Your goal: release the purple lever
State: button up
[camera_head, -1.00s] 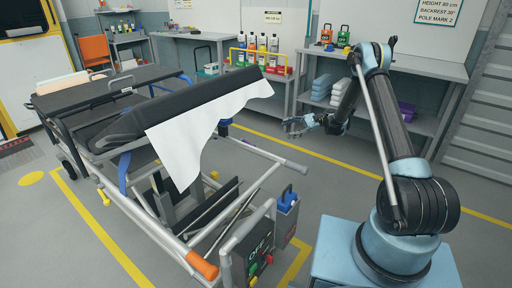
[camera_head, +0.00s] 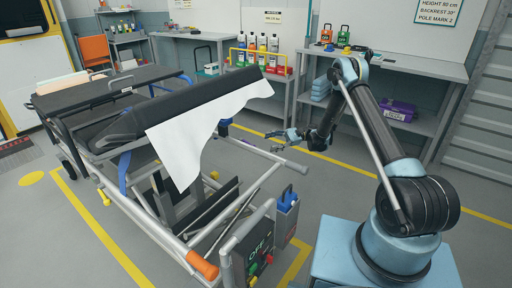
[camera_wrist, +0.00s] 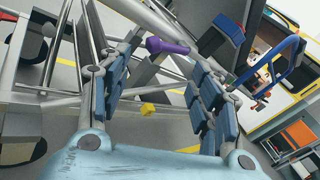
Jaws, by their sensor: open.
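The purple lever (camera_wrist: 170,47) shows in the wrist view as a short purple handle on the metal frame, just beyond my fingertips and between their lines. My gripper (camera_wrist: 165,72) is open, its blue-padded fingers spread with nothing held between them. I cannot tell any contact with the lever. In the head view my gripper (camera_head: 284,134) is beside the right side of the bed, near the end of a grey rail.
The bed (camera_head: 190,107) has a white sheet (camera_head: 200,130) hanging over its side. Metal rails and an orange grip (camera_head: 202,265) jut out near me. A yellow knob (camera_wrist: 148,109) sits below the lever. A workbench (camera_head: 400,65) stands behind.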

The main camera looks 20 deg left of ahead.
jog(key=x, duration=0.9)
jog(key=shift+c, duration=0.6)
